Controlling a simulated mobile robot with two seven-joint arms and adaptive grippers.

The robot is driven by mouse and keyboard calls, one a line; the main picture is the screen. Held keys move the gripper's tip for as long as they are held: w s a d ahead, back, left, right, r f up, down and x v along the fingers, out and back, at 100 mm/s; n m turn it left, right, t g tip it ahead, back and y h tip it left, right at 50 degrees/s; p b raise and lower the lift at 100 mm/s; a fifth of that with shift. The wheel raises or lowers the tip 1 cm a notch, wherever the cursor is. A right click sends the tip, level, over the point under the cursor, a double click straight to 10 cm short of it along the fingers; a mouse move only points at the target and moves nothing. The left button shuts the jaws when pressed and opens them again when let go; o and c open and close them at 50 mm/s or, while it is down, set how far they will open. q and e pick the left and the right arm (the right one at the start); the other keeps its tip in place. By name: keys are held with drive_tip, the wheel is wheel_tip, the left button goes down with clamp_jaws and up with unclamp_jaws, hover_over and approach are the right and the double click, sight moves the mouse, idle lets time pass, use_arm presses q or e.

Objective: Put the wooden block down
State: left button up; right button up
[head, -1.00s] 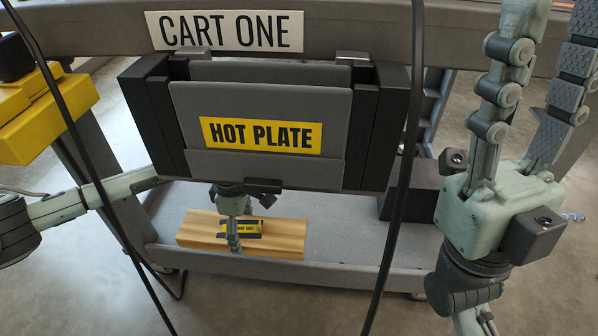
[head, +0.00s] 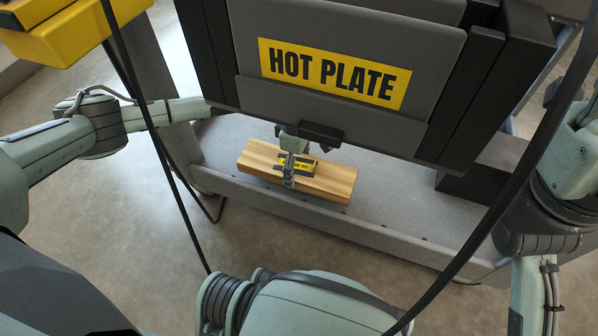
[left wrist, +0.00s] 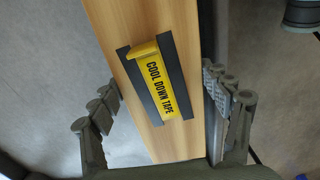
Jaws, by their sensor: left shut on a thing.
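The wooden block (head: 330,183) is long and pale, with a yellow label on top. It is at the grey lower shelf (head: 400,222) of the cart, below the hot plate; I cannot tell whether it rests on the shelf or is held just above. My left gripper (head: 290,170) is shut on the block from above, across its width. In the left wrist view the block (left wrist: 120,30) runs between the fingers, and the label reads "COOL DOWN TAPE" (left wrist: 160,84).
The hot plate (head: 345,35) in its dark holder overhangs the shelf close above my left gripper. Black cables (head: 165,160) hang in front of the cart. A yellow object (head: 60,35) is at the upper left. Bare shelf lies right of the block.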

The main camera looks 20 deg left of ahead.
sight(297, 174)
use_arm(q)
drive_tip(key=shift+f+b, duration=0.35)
drive_tip(key=shift+f, duration=1.15)
drive_tip(key=shift+f, duration=0.2)
drive_tip(key=o, duration=1.4)
drive_tip(key=shift+o, duration=0.2)
wheel_tip(297, 174, up, 7)
drive_tip(key=shift+r+p, duration=0.2)
drive_tip(key=shift+p, duration=0.9)
drive_tip(key=shift+r, duration=0.25)
